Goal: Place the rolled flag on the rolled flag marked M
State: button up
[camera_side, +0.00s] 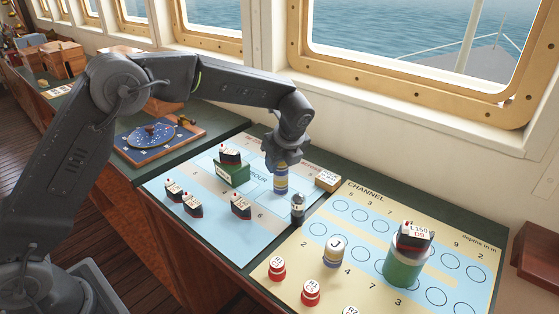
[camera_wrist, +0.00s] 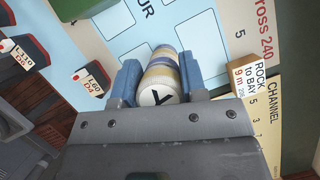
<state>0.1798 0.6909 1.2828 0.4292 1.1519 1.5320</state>
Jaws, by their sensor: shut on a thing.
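My gripper (camera_side: 281,160) points down over the blue harbour chart (camera_side: 227,225) and is shut on a rolled flag (camera_side: 281,182) with blue and cream bands. In the wrist view the flag (camera_wrist: 159,92) stands between the two blue fingers (camera_wrist: 159,80), its pale end showing a dark letter like a Y. I cannot tell whether its lower end touches the chart or another flag beneath it. Another rolled flag (camera_side: 334,252), marked J, stands upright on the yellow channel chart (camera_side: 262,268). I can read no M on any flag.
Several ship models stand on the blue chart, one on a green block (camera_side: 231,174). A green drum (camera_side: 404,265) carries a ship model (camera_side: 414,236). Red buoys (camera_side: 277,268) stand at the front. A lettered block (camera_side: 327,180) lies behind.

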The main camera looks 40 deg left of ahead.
jog(key=shift+f, duration=0.15)
jog(key=o, duration=1)
jog(key=v, duration=1.2)
jog(key=s+a+r+n+h, duration=0.1)
jog(key=s+a+r+n, duration=0.25)
jog(key=s+r, duration=0.2)
jog(key=s+a+f+n+t+h, duration=0.1)
jog(key=s+n, duration=0.5)
jog(key=s, duration=0.2)
jog(key=s+a+f+n+t+h, duration=0.1)
jog(key=s+n, duration=0.5)
jog(key=s, duration=0.3)
jog(key=s+a+f+n+t+h, duration=0.1)
jog(key=s+f+n+t, duration=0.1)
jog(key=s+n, duration=0.4)
jog(key=shift+s+a+f, duration=0.1)
jog(key=shift+s, duration=0.5)
jog(key=shift+s+a, duration=0.15)
jog(key=shift+s, duration=0.5)
